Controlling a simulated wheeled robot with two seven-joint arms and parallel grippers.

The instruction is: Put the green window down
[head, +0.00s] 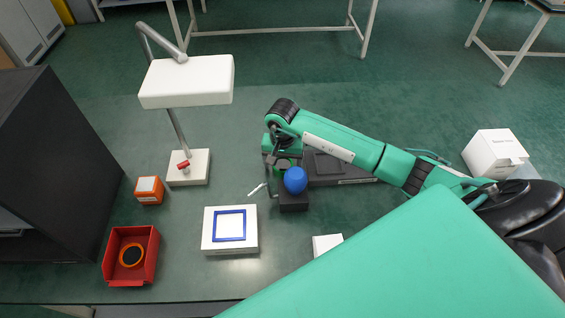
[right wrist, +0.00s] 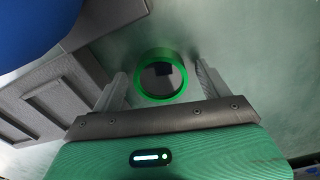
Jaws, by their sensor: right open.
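The green window is a green ring around a dark round pane (right wrist: 161,78). In the right wrist view it lies between the two fingers of my right gripper (right wrist: 160,72), with a gap visible on each side. In the head view a small green part of the window (head: 283,164) shows under my right gripper (head: 280,172), beside a blue ball; the hand hides much of it. My right gripper is open. Whether the window touches the surface beneath is hard to tell. My left gripper is not in view.
The blue ball (head: 295,180) sits on a dark block beside a dark flat case (head: 342,168). A white box with a blue square frame (head: 230,248), a red bin (head: 112,262), an orange cube (head: 149,197) and a white lamp (head: 188,82) stand left. Table is clear between lamp and hand.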

